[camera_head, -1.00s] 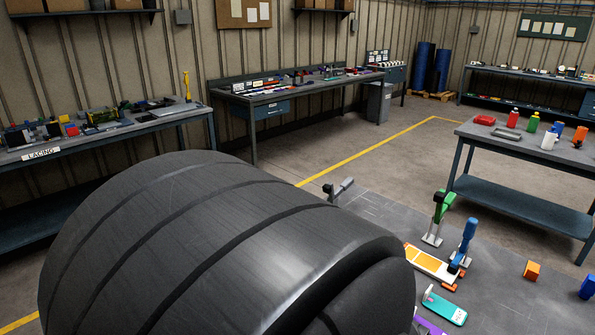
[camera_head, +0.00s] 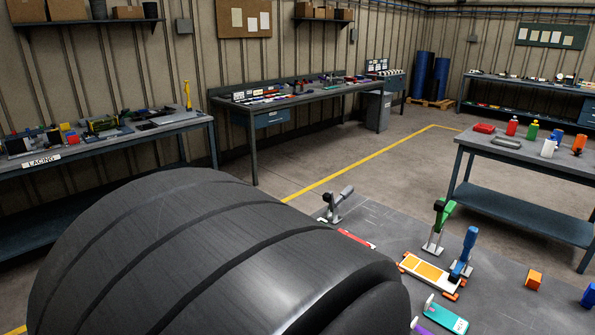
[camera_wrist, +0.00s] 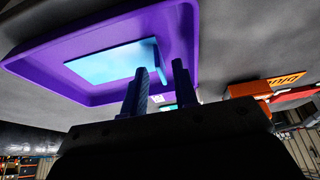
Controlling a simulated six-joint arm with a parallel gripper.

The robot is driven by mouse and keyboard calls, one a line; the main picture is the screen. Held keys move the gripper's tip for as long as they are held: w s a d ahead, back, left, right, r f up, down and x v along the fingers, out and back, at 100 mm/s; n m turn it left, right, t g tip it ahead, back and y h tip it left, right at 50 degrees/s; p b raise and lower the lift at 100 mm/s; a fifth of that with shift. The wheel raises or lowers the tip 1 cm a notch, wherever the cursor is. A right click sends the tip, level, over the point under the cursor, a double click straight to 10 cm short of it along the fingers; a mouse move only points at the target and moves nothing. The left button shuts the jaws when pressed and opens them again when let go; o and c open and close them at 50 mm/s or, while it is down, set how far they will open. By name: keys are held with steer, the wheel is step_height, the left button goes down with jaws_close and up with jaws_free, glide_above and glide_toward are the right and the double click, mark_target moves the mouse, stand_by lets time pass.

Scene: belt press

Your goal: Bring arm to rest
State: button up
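My gripper (camera_wrist: 161,90) shows in the wrist view with its two fingers apart and nothing held between them. A purple tray (camera_wrist: 188,50) with a pale cyan sheet (camera_wrist: 110,64) in it lies beyond the fingers, to the upper left. I cannot tell the distance between fingers and tray. In the head view, my gripper is hidden. A large dark rounded form, which looks like my own arm, covers the lower left and middle. A sliver of purple (camera_head: 420,328) shows at its right edge.
On the grey work surface (camera_head: 490,290) are a green-handled clamp (camera_head: 441,222), a blue-handled clamp (camera_head: 466,252), a white-and-orange plate (camera_head: 428,270), a teal piece (camera_head: 446,318), an orange block (camera_head: 533,280) and a red strip (camera_head: 356,239). A side table (camera_head: 520,153) stands behind at right.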

steer(key=shift+v, duration=5.1)
steer(key=x, duration=1.2)
steer(key=shift+a+f, duration=0.1)
steer(key=shift+f, duration=0.05)
steer(key=r, duration=0.5)
steer(key=shift+s, duration=0.25)
steer(key=s+d+r, duration=0.2)
steer(key=s+r, duration=0.2)
steer(key=s, duration=0.4)
steer(key=shift+d+r, duration=0.35)
steer(key=shift+r, duration=0.05)
